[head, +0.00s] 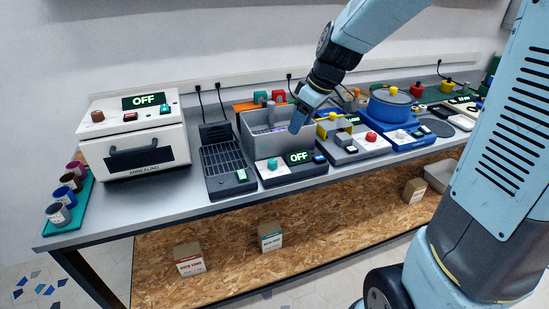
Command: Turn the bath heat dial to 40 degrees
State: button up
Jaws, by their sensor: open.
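A grey open-topped bath (252,135) stands on the bench near the middle of the view. A control panel (284,177) sits at its front with a teal dial (271,163) and a lit display (299,157) reading OFF. The dial's pointer and any degree marks are too small to read. My gripper (296,124) points down over the right part of the bath, above and to the right of the dial, apart from it. Its jaws are open, and nothing shows between them. It hides part of the bath's right side.
A black slotted unit (226,160) stands left of the bath. Further left is a white annealing oven (134,138). Right of the bath are a grey unit with a red knob (370,137) and a blue round pot (389,103). The bench's front strip is mostly clear.

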aim_at(273, 161)
jog(key=shift+n, duration=0.8)
jog(key=x, duration=0.6)
jog(key=w+x, duration=0.1)
jog(key=x, duration=0.5)
jog(key=a+x, duration=0.1)
jog(key=x, duration=0.5)
jog(key=shift+w+a+r, duration=0.15)
jog(key=shift+w+r, duration=0.1)
jog(key=shift+w, duration=0.05)
jog(key=c, duration=1)
